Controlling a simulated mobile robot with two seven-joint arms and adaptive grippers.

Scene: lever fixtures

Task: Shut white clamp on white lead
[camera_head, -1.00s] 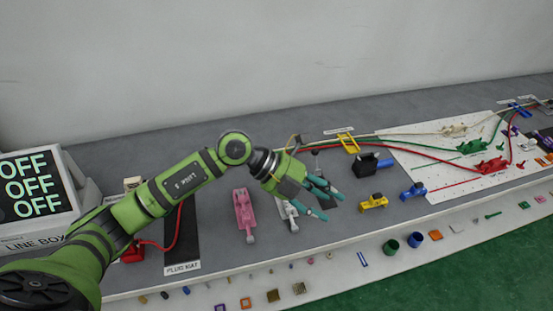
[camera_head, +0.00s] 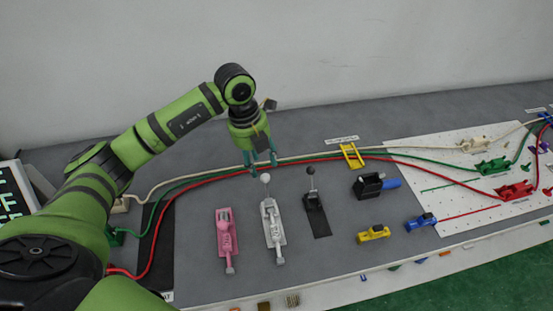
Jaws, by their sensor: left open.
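A cream-white clamp (camera_head: 473,145) sits at the back of the white pegboard (camera_head: 425,168) on the right. It is too small to tell whether it is open or shut. The white lead (camera_head: 512,131) runs from the left along the back of the bench, past this clamp, to the far right. My left gripper (camera_head: 262,166) is open and empty, pointing down near the leads at mid-bench, well left of the clamp. My right gripper is not in view.
Green (camera_head: 492,166) and red (camera_head: 514,190) clamps sit on the board with their leads. A yellow bracket (camera_head: 351,156) stands near the leads. Pink (camera_head: 225,232) and pale grey (camera_head: 271,225) toggle fixtures and a black lever (camera_head: 313,200) stand in front of the gripper.

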